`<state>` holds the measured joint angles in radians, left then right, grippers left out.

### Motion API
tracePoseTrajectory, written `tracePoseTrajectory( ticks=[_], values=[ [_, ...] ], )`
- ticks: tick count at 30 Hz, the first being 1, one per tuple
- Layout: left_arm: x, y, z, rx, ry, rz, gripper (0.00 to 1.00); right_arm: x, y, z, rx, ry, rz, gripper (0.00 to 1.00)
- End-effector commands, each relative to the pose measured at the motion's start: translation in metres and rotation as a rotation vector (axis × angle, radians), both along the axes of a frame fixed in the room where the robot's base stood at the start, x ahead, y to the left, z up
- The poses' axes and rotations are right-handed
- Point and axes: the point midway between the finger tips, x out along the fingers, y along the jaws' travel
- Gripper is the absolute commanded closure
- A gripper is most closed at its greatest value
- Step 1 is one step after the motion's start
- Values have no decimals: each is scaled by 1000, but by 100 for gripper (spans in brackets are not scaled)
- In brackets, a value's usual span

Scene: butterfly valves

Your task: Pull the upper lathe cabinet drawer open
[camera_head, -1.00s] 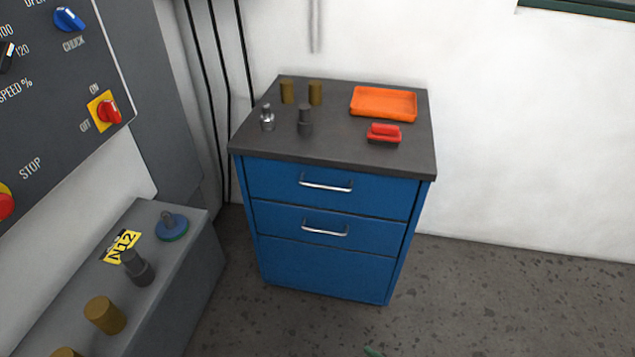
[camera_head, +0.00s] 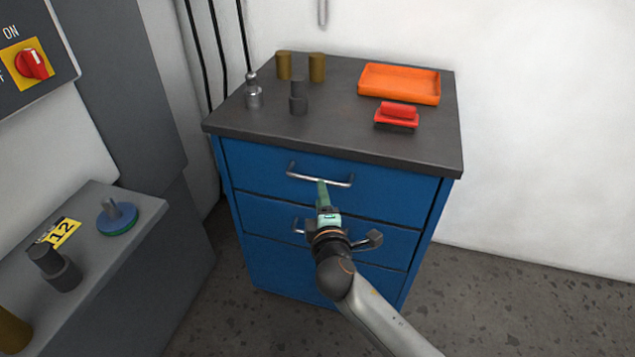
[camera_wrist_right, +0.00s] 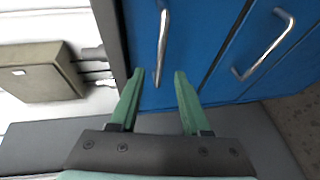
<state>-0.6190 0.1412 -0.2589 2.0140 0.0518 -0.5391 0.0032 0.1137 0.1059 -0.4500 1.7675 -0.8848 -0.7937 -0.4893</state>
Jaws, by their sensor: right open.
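The blue lathe cabinet (camera_head: 268,262) has an upper drawer (camera_head: 250,163) with a silver bar handle (camera_head: 342,184); the drawer sits flush and closed. My right gripper (camera_head: 321,184) reaches up to that handle from the front, with green fingertips at its middle. In the right wrist view, the gripper (camera_wrist_right: 160,73) is open, and the upper handle (camera_wrist_right: 163,40) lies between the lines of its two fingers. I cannot tell whether the fingers touch it. The lower drawer's handle (camera_wrist_right: 267,45) is to the right there. My left gripper is not in view.
The dark cabinet top (camera_head: 340,140) carries an orange tray (camera_head: 399,84), a red-topped block (camera_head: 397,116) and several small cylinders. A grey machine ledge (camera_head: 140,203) stands at the left. Speckled floor (camera_head: 500,300) is open at the right.

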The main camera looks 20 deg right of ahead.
Motion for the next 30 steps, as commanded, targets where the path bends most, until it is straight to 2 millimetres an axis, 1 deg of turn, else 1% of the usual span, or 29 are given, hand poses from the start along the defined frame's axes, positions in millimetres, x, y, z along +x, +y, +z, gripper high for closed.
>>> tracePoseTrajectory(
  ticks=[1,6,12,18,26,30],
  values=[
    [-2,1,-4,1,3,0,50,12,-3,-2,-2,-3,-2,53],
    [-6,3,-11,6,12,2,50,43,-9,-9,0,-2,-1,53],
    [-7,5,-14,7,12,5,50,67,-14,-14,2,1,0,53],
    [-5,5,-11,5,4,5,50,76,-16,-15,3,0,0,53],
    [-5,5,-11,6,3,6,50,77,-16,-15,4,0,0,53],
    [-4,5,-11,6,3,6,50,77,-15,-15,3,0,1,69]
  ],
)
